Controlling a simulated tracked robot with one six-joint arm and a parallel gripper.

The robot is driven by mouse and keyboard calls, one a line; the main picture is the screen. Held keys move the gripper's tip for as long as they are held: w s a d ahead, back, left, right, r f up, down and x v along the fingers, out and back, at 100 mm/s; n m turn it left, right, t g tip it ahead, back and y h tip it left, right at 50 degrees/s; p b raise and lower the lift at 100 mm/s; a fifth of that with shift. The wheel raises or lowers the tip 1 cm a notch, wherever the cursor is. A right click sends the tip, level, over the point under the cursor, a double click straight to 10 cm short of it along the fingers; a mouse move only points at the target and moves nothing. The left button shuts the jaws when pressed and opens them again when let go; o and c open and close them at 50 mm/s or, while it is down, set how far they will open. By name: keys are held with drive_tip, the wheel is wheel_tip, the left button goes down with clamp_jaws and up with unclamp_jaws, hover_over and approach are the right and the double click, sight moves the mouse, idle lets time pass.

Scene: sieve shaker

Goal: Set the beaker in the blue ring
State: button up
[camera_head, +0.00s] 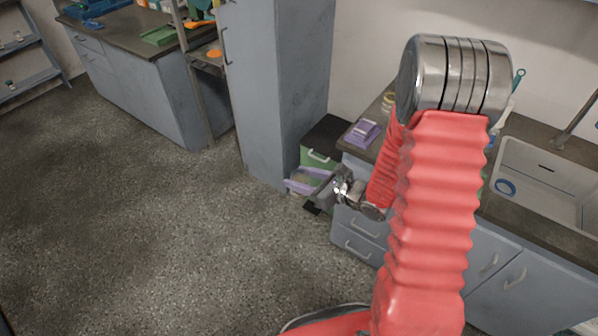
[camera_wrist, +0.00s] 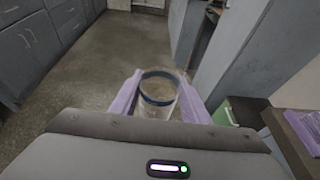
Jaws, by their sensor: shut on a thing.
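My gripper (camera_head: 307,181) is held out over the floor in front of the grey cabinets. In the wrist view, its two purple fingers (camera_wrist: 158,95) are closed on the sides of a clear glass beaker (camera_wrist: 157,108). The beaker has a dark blue band near its rim and looks empty. In the head view the beaker is too small and see-through to make out well. A blue ring (camera_head: 506,187) lies in the white sink (camera_head: 545,165) at the right, well apart from my gripper.
A purple item (camera_head: 363,132) lies on the dark counter left of the sink. A green-fronted drawer unit (camera_head: 318,158) stands between the counter and a tall grey cabinet (camera_head: 262,90). A bench (camera_head: 130,32) is at the back left. The speckled floor at left is clear.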

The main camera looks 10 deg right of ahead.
drive_tip(key=shift+s+d+f+m+t+h, duration=0.15)
drive_tip(key=shift+s+d+m+t+h, duration=0.1)
drive_tip(key=shift+m+h, duration=0.2)
drive_tip(key=shift+s+d+f+m+t+h, duration=0.15)
drive_tip(key=shift+m+t+h, duration=0.1)
drive_tip(key=shift+m+h, duration=0.2)
drive_tip(key=shift+d, duration=0.1)
